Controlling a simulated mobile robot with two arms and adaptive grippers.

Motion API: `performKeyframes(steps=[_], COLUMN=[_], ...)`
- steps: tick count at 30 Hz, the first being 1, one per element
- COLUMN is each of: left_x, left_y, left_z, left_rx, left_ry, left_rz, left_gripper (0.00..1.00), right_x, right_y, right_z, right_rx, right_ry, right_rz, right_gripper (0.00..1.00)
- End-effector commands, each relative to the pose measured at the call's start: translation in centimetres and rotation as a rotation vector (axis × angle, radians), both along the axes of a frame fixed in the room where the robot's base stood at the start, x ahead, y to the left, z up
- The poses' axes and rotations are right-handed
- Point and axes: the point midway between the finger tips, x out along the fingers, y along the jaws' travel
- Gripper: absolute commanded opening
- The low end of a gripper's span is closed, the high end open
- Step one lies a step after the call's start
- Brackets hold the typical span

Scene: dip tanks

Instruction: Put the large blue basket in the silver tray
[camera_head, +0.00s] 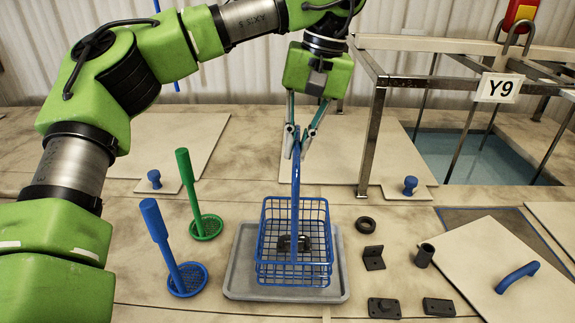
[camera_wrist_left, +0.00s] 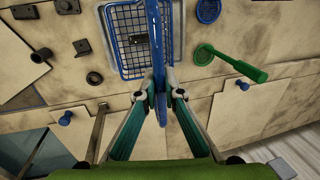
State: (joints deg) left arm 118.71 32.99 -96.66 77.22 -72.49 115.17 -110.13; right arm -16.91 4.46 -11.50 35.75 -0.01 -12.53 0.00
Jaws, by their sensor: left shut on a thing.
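The large blue wire basket (camera_head: 266,248) is upright over the silver tray (camera_head: 235,283), within its rim. I cannot tell whether its bottom touches the tray or hangs just above it. A dark metal part (camera_head: 292,243) lies inside the basket. My left gripper (camera_head: 297,150) is shut on the top of the basket's tall blue handle, high above the tray. The left wrist view shows the fingers (camera_wrist_left: 160,88) closed around the handle, with the basket (camera_wrist_left: 128,20) beyond. My right gripper is not in view.
Blue (camera_head: 163,245) and green (camera_head: 190,190) long-handled strainers stand left of the tray. A black ring (camera_head: 366,225), a bracket (camera_head: 373,258) and other dark parts lie to its right. A tank with water (camera_head: 470,155) and a metal frame, marked Y9 (camera_head: 499,88), is at the back right.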

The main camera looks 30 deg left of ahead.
Motion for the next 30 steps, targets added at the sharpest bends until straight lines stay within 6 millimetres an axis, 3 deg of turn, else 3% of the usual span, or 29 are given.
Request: performKeyframes(steps=[10, 18, 30], left_x=[0.0, 0.0, 0.1], left_y=[2.0, 2.0, 1.9], left_z=[-2.3, -5.0, -5.5], left_rx=[-0.003, -0.001, -0.001], left_ry=[0.001, -0.001, -0.003], left_rz=[0.001, 0.001, 0.002], left_gripper=[0.00, 0.00, 0.00], right_x=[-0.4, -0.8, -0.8], right_y=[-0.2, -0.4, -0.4], right_z=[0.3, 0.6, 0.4], right_rx=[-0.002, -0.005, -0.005], right_ry=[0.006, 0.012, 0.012], right_rz=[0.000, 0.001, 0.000], right_gripper=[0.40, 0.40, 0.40])
